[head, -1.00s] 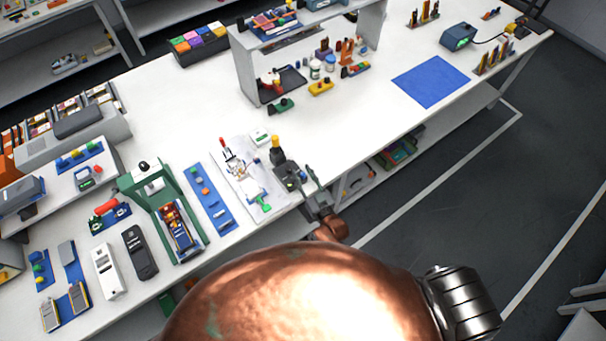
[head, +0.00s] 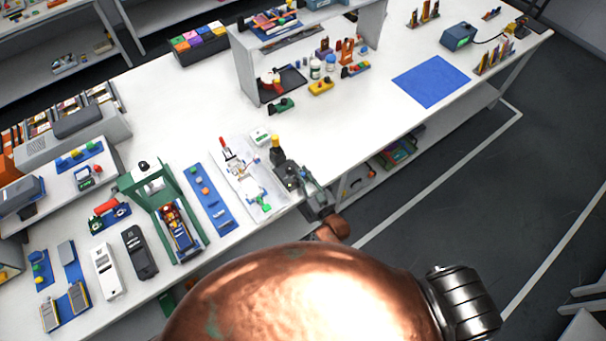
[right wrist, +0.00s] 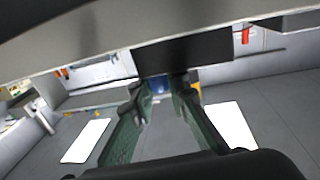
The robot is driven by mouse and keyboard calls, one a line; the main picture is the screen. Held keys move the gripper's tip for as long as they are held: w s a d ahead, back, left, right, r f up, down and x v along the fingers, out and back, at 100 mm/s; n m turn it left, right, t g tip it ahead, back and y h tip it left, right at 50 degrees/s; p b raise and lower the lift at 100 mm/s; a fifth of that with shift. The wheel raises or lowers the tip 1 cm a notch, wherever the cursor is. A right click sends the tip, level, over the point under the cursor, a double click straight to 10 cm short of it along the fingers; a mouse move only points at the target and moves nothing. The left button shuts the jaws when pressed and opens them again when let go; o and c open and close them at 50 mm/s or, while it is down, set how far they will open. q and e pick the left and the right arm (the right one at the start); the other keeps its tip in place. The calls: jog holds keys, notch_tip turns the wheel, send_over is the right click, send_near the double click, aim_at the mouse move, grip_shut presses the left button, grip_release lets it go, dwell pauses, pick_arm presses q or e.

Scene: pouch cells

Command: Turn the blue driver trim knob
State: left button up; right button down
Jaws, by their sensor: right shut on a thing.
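The blue driver trim knob (right wrist: 158,85) shows as a small blue patch between my right fingertips in the right wrist view. My right gripper (right wrist: 161,92) is shut on it, with one finger on each side. In the head view my right gripper (head: 303,181) is at the front edge of the white bench, against a dark grey device (head: 282,161) with a yellow top (head: 275,141). The knob is hidden there by the gripper and device. How far the knob is turned cannot be told. My left gripper is not in view.
A clear tray (head: 247,181) with small tools lies just left of the device, and a blue strip (head: 209,197) lies beyond it. A green-framed press (head: 150,185) stands farther left. The bench (head: 350,130) to the right is clear up to a blue mat (head: 431,82).

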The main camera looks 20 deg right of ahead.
jog(key=shift+d+f+n+g+y+b, duration=0.15)
jog(key=shift+n+g+y+b, duration=0.15)
jog(key=shift+n+y+b, duration=0.6)
jog(key=n+g+y+b, duration=0.3)
jog(key=y+b, duration=0.1)
jog(key=b, duration=0.1)
jog(key=n+g+y+b, duration=0.3)
jog(key=y+b, duration=0.2)
jog(key=shift+f+n+b, duration=0.2)
jog(key=shift+n+b, duration=0.1)
jog(key=shift+r+n+g+y+b, duration=0.25)
jog(key=shift+n+g+y+b, duration=0.2)
jog(key=shift+g+b, duration=0.4)
jog(key=shift+r, duration=0.1)
jog(key=c, duration=1.8)
grip_release()
jog(key=shift+c, duration=0.2)
